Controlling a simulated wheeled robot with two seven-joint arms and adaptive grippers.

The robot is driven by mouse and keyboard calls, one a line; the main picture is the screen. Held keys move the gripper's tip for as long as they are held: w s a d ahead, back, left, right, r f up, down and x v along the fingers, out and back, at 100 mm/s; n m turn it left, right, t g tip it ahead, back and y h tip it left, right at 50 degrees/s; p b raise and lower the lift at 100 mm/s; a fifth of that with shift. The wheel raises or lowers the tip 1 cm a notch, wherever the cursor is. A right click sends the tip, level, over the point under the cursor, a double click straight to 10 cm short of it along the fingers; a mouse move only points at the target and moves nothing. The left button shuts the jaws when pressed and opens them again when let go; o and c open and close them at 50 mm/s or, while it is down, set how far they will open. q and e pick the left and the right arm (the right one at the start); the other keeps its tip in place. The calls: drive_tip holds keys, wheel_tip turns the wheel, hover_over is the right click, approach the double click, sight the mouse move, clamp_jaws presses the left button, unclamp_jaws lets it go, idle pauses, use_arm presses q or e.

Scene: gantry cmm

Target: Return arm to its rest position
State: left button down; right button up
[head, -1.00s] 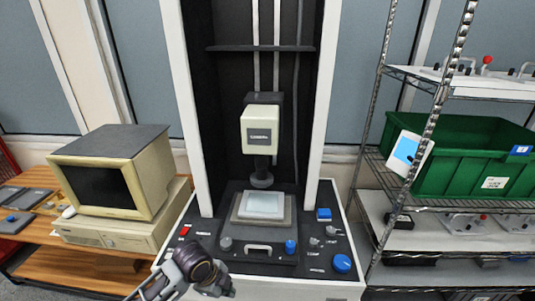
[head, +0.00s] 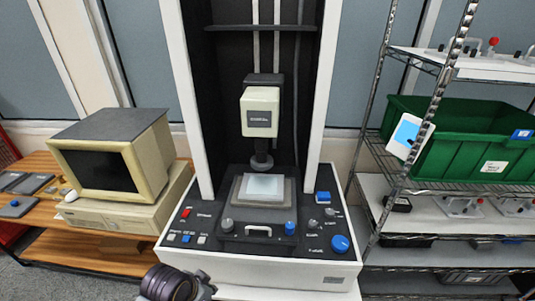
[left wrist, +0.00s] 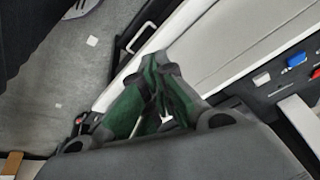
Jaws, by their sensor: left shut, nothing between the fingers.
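My left gripper (left wrist: 158,75) shows in the left wrist view with its green-padded fingers drawn together and nothing between them. It is in front of the pale housing of the measuring machine (left wrist: 225,45), and the machine's button panel is at the right of that view. In the head view, a dark round part of my left arm (head: 172,283) shows at the bottom edge, in front of the machine's lower front (head: 270,268). The fingers cannot be made out there. My right gripper is in neither view.
The machine's stage (head: 264,188) holds a pale plate under the probe head (head: 260,112). A beige computer (head: 110,165) stands on a wooden bench at left. A wire rack at right carries a green bin (head: 460,150). Grey floor (left wrist: 60,75) shows in the wrist view.

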use_arm(q)
drive_tip(key=s+a+n+y, duration=0.2)
drive_tip(key=s+a+n, duration=0.2)
drive_tip(key=a+n, duration=0.1)
drive_tip(key=s+f+g+b, duration=0.2)
drive_tip(key=s+f, duration=0.1)
drive_tip(key=f, duration=3.3)
drive_tip(key=s+a+f+b, duration=0.1)
drive_tip(key=s+a+f, duration=0.1)
drive_tip(key=s+f, duration=0.8)
drive_tip(key=s+a+f+b, duration=0.1)
drive_tip(key=s+a+f, duration=0.1)
drive_tip(key=s+f, duration=0.9)
drive_tip(key=shift+s+a+g, duration=0.2)
drive_tip(key=shift+s+g, duration=0.2)
drive_tip(key=shift+s, duration=0.2)
drive_tip(key=shift+f, duration=0.1)
